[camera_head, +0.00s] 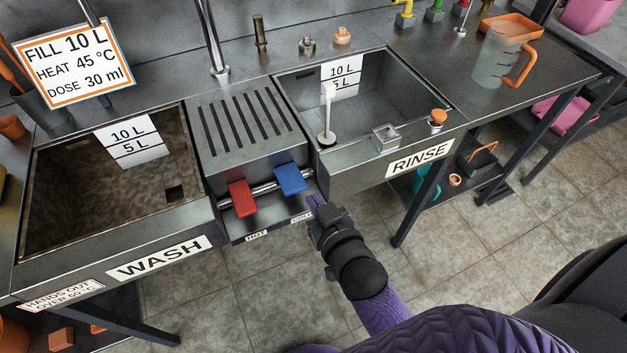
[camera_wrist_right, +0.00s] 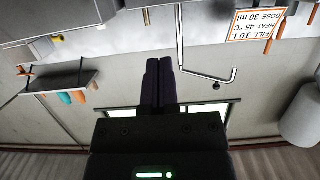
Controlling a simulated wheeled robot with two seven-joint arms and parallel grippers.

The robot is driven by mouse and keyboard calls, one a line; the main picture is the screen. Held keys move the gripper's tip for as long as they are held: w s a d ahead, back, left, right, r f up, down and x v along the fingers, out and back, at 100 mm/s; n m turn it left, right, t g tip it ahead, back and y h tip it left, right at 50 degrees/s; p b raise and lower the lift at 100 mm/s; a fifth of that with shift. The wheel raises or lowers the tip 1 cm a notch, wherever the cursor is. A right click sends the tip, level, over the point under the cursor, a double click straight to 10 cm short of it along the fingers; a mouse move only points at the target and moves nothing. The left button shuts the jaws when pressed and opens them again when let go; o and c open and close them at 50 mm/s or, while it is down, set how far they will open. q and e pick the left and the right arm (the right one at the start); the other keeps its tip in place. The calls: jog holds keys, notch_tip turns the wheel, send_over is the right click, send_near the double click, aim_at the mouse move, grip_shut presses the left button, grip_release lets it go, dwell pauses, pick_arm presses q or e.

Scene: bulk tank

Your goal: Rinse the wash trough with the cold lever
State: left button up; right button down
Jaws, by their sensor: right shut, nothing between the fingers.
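The wash trough (camera_head: 168,238) is at the left in the head view, with brown, dirty-looking walls and floor and a 10 L / 5 L level plate. The blue cold lever (camera_head: 290,179) and the red lever (camera_head: 242,198) sit on a bar on the front of the slotted middle section, above the HOT and COLD labels. My right gripper (camera_head: 314,203) is shut and empty, just below and right of the blue lever, apart from it as far as I can tell. Its closed fingers (camera_wrist_right: 158,82) also show in the right wrist view. My left gripper is out of view.
The rinse trough (camera_head: 432,100) is to the right, with a white upright handle (camera_head: 328,108) inside its near left corner. A clear jug (camera_head: 495,62) with an orange handle stands on the right counter. A sign (camera_head: 64,64) reads 10 L, 45 °C, 30 ml. Open tiled floor lies in front.

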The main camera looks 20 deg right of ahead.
jog(key=b, duration=0.4)
send_over(296, 189)
notch_tip(296, 189, down, 3)
notch_tip(296, 189, down, 3)
jog(key=shift+f+b, duration=0.15)
jog(key=shift+b, duration=0.85)
jog(key=shift+f, duration=0.15)
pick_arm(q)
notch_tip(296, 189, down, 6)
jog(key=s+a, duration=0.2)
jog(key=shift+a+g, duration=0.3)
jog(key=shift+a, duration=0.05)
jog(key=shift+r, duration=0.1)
